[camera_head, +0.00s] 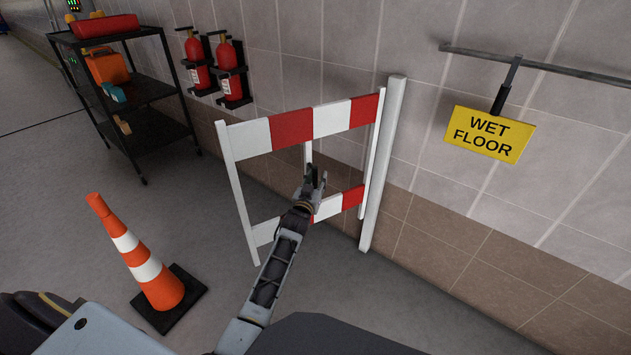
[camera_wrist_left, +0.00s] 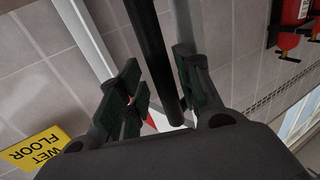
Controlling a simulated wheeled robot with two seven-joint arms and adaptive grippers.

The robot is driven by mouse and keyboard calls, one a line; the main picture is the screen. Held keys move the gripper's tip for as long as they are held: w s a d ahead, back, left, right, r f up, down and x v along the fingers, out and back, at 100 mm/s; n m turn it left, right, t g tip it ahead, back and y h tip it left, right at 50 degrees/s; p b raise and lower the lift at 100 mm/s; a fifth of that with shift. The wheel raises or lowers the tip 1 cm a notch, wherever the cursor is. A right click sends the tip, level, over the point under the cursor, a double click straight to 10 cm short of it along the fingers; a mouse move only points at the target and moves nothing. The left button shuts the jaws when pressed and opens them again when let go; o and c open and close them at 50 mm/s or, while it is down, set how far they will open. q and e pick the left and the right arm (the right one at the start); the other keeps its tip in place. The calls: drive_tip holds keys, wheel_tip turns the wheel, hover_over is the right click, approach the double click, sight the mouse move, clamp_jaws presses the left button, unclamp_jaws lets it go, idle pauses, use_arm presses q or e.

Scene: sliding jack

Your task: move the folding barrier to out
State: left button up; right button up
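The folding barrier (camera_head: 292,128) has red and white boards between white uprights. It stands out from the wall, its right side at a white post (camera_head: 382,165). My left gripper (camera_head: 316,178) is in front of the barrier's middle, between the upper and lower boards. In the left wrist view, the fingers (camera_wrist_left: 160,95) are apart. A dark rod (camera_wrist_left: 152,50) runs between them in that view; I cannot tell whether they touch it. A small red and white piece of the barrier shows past the fingers. My right gripper is not in view.
An orange and white cone (camera_head: 145,262) stands on the floor at left. A black shelf cart (camera_head: 140,90) and two fire extinguishers (camera_head: 230,72) are by the wall. A yellow wet floor sign (camera_head: 490,135) hangs from a wall rail (camera_head: 545,64). Floor is clear between cone and barrier.

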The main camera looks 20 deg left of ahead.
use_arm(q)
drive_tip(key=shift+s+a+f, duration=0.1)
drive_tip(key=shift+a, duration=0.05)
drive_tip(key=shift+s, duration=0.65)
drive_tip(key=s+d, duration=0.1)
drive_tip(key=s, duration=0.9)
drive_tip(key=shift+s+d, duration=0.2)
drive_tip(key=shift+s, duration=0.1)
